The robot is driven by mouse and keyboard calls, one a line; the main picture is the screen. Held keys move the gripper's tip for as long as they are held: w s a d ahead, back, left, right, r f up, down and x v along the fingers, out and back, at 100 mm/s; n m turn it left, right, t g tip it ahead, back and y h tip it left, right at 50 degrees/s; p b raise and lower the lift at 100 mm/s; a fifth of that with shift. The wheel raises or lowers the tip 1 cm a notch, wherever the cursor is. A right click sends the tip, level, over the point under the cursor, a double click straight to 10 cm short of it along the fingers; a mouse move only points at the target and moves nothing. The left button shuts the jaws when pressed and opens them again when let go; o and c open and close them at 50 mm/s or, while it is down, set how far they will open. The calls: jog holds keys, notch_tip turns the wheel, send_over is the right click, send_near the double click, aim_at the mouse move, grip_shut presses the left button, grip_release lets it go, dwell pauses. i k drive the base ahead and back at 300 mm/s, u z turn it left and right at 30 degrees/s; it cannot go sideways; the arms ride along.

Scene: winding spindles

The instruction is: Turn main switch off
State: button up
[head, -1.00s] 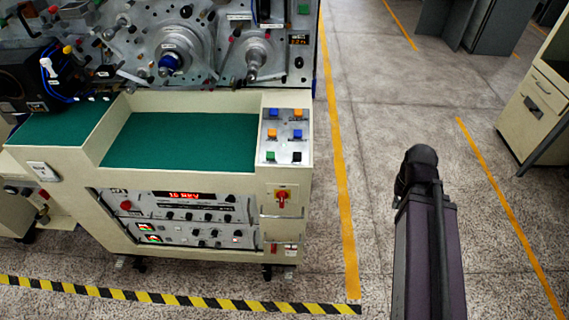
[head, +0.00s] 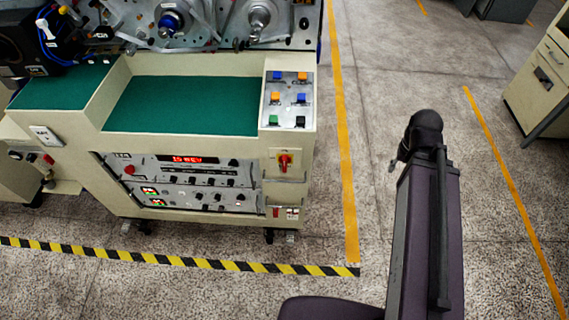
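My arm shows at the right of the head view, over the floor and well apart from the cabinet. My gripper itself is not seen in this view.
A button panel (head: 288,99) with several coloured buttons lies on the cabinet top. Rack units (head: 185,180) with red displays sit left of the switch. Yellow-black tape (head: 180,260) marks the floor in front. A cream drawer cabinet (head: 545,85) stands far right. Floor between is clear.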

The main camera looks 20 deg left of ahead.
aim_at(283, 159)
jog(key=u, duration=0.35)
jog(key=k, duration=1.4)
jog(key=z, duration=0.35)
jog(key=i, duration=0.95)
